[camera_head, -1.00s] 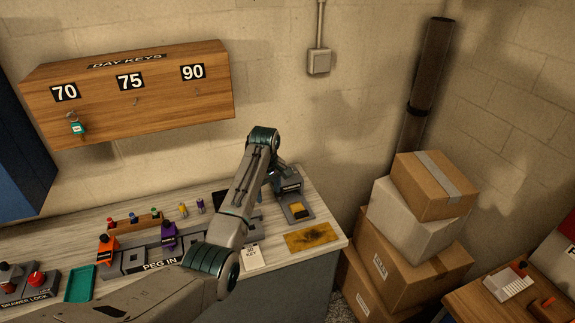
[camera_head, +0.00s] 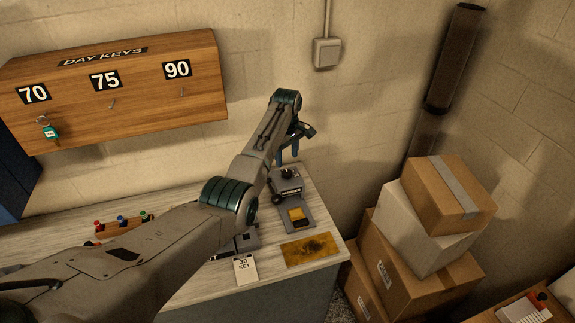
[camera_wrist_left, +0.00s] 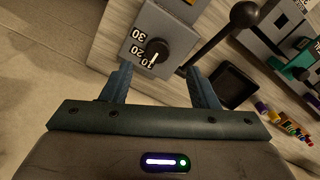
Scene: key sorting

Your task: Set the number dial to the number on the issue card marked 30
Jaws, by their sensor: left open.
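The number dial (camera_head: 287,174) is a black knob on a grey box at the back right of the bench. In the left wrist view the knob (camera_wrist_left: 158,50) has a white mark, and 30, 20 and 10 are printed beside it. The mark appears to point toward 10. The issue card (camera_head: 244,269) is white, reads "30 KEY" and lies near the bench's front edge. My left gripper (camera_head: 288,150) is open above the dial; in the wrist view the knob lies just beyond and between its fingertips (camera_wrist_left: 158,76). My right gripper is not in view.
A lever with a black ball (camera_wrist_left: 243,14) stands beside the dial box. A worn yellow mat (camera_head: 312,250) lies at the bench's right end. My left arm covers much of the bench. A wooden key board (camera_head: 150,100) hangs behind; stacked boxes (camera_head: 425,225) stand right.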

